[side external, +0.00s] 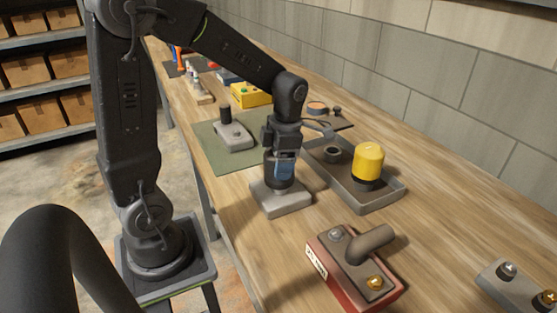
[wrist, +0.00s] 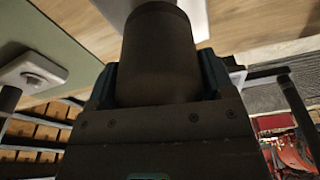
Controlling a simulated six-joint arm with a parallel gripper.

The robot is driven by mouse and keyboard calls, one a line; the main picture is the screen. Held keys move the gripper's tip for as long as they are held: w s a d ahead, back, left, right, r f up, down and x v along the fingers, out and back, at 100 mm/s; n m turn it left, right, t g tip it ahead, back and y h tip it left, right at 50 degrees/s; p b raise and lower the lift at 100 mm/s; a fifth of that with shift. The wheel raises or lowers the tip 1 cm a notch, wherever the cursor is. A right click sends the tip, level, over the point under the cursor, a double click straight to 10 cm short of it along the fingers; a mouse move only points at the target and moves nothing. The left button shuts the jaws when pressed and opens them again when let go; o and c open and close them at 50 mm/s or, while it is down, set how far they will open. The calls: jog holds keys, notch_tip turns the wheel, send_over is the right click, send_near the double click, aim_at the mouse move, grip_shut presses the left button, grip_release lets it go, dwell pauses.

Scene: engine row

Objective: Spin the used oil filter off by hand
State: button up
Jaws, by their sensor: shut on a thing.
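The used oil filter is a dark cylinder (wrist: 158,45) between my gripper's two fingers in the wrist view. My gripper (side external: 284,165) points down and is shut around its sides; blue finger parts show in both views. In the side view the fingers hide most of the filter; it stands upright over a pale grey block (side external: 281,200) on the bench. Whether its lower end still touches the block's mount cannot be told.
A grey tray (side external: 345,190) right of my gripper holds a yellow canister (side external: 369,162) and a small dark ring (side external: 332,154). A red block with a bent pipe (side external: 371,243) is in front. A green mat (side external: 207,142) with a grey fixture (side external: 234,136) lies behind left.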

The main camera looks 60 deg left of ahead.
jog(key=shift+n, duration=0.3)
jog(key=o, duration=1.1)
